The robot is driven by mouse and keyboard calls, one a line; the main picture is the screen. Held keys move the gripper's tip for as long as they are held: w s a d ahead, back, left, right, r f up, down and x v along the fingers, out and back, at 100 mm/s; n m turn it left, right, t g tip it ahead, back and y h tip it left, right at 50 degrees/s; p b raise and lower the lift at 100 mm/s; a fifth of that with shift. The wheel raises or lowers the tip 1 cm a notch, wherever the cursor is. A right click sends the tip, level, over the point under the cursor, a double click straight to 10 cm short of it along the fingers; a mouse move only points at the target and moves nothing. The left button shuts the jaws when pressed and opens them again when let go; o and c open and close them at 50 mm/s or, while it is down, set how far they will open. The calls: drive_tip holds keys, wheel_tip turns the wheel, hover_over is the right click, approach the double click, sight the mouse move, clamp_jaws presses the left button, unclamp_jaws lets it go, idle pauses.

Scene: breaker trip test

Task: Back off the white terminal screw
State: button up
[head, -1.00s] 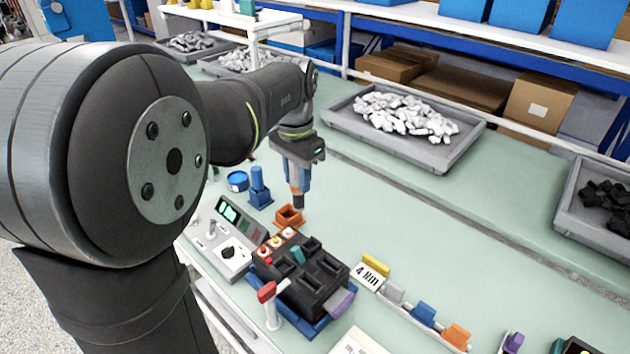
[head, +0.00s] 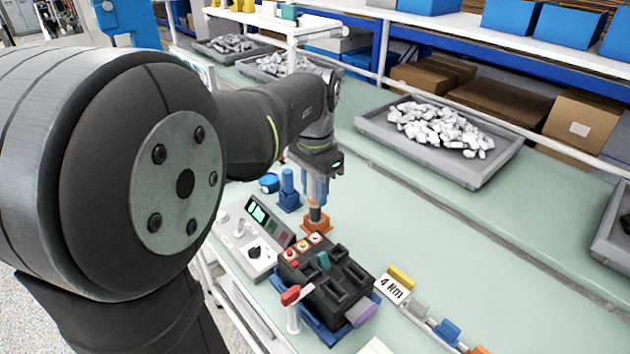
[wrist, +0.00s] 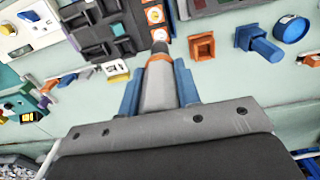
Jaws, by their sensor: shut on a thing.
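My gripper (head: 316,185) is shut on a driver-like tool, with its blue fingers on either side of the grey and orange body (wrist: 160,85). The tool points down. The black breaker block (head: 328,278) carries a row of round terminal screws at its back edge. The white terminal screw (wrist: 160,35) is at the end of this row, and it also shows in the head view (head: 315,238). In the wrist view the tool's tip lies right by this screw; I cannot tell whether they touch. An orange square holder (wrist: 202,46) stands beside the block, partly behind the tool in the head view.
A meter box (head: 252,238) stands left of the block, and a red-topped lever (head: 291,296) in front. A blue holder (head: 289,198) stands behind. A "4 Nm" card (head: 391,288) and coloured pieces lie to the right.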

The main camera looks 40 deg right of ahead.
sight(315, 209)
drive_tip(key=shift+f, duration=2.15)
drive_tip(key=shift+f, duration=0.7)
drive_tip(key=shift+r, duration=0.15)
idle(1.0)
drive_tip(key=shift+r, duration=3)
